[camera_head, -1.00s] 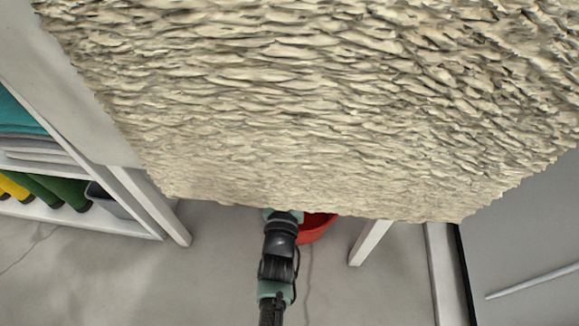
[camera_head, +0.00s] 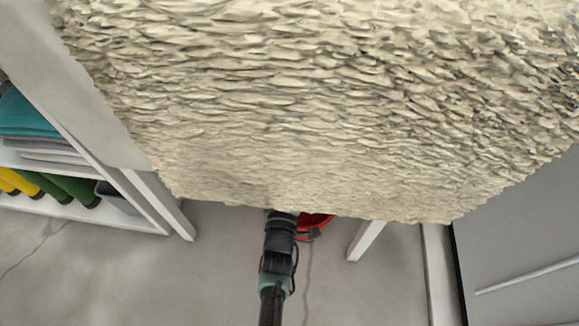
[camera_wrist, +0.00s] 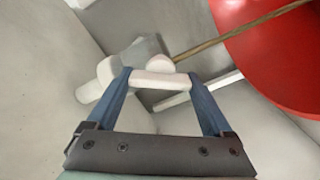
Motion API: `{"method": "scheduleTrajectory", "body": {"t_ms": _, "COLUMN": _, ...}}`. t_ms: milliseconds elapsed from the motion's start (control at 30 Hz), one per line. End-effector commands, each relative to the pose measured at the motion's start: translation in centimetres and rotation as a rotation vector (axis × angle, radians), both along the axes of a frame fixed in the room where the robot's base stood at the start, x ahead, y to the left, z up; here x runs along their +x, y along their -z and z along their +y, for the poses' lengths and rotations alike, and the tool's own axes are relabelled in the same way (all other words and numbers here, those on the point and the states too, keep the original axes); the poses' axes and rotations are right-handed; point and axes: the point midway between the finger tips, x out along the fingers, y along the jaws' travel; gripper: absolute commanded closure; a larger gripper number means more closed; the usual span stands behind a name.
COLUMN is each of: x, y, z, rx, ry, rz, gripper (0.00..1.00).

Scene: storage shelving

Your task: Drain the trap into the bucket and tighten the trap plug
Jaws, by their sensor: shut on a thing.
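The red bucket (camera_head: 312,224) stands on the floor under the cream slab, mostly hidden in the head view. In the wrist view its red side (camera_wrist: 285,55) fills the upper right, with a thin brown rod across it that may be its handle. My gripper (camera_wrist: 158,79) is shut on a white bar-like piece, seemingly the trap plug (camera_wrist: 160,79), between its blue fingers. Just behind is white and grey pipework, seemingly the trap (camera_wrist: 108,72). In the head view my arm reaches under the slab's front edge, which hides my gripper. No water is visible.
A broad cream, rough-textured slab (camera_head: 300,110) hangs over the work area. A white leg (camera_head: 366,240) stands right of the bucket. Left is a shelf (camera_head: 90,215) with folded cloths and boots. A grey door (camera_head: 520,250) is at right. The front floor is clear.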

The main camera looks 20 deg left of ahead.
Motion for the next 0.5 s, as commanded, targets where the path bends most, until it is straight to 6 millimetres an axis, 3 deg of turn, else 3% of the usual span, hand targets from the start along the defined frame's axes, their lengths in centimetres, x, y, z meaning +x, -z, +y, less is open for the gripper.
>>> {"method": "scheduleTrajectory", "body": {"t_ms": 500, "x": -0.12, "y": 0.2, "z": 0.05, "rx": -0.323, "ry": -0.001, "rz": -0.092, "gripper": 0.71}}
